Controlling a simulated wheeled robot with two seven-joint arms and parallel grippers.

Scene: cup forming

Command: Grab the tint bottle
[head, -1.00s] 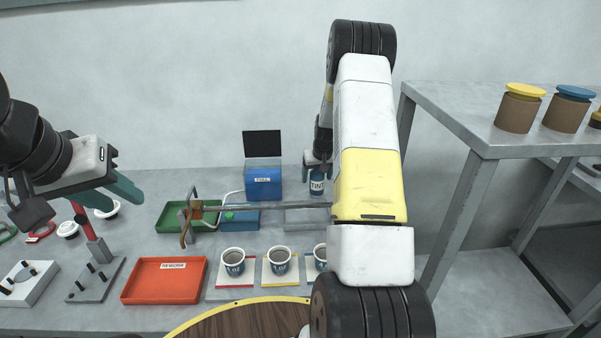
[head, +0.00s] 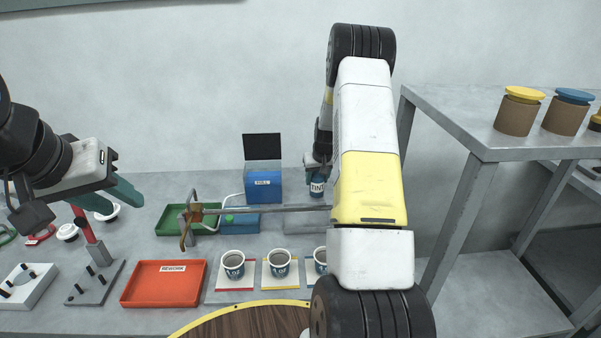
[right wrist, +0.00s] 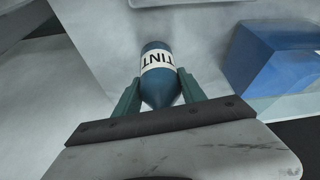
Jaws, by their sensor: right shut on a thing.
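The tint bottle (head: 317,188) is blue with a white band reading TINT. It is at the back of the table, partly hidden by my right arm in the head view. My right gripper (right wrist: 156,85) is shut on it, with one teal finger on each side of the bottle (right wrist: 156,62) in the right wrist view. I cannot tell whether the bottle is clear of the table. My left gripper (head: 115,198) is empty at the left, its teal fingers apart above the table.
A blue box (head: 263,186) with a raised dark panel stands left of the bottle. A green tray (head: 170,228), a red tray (head: 135,290) and several cups (head: 232,264) are nearer. A metal shelf (head: 450,105) rises at the right.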

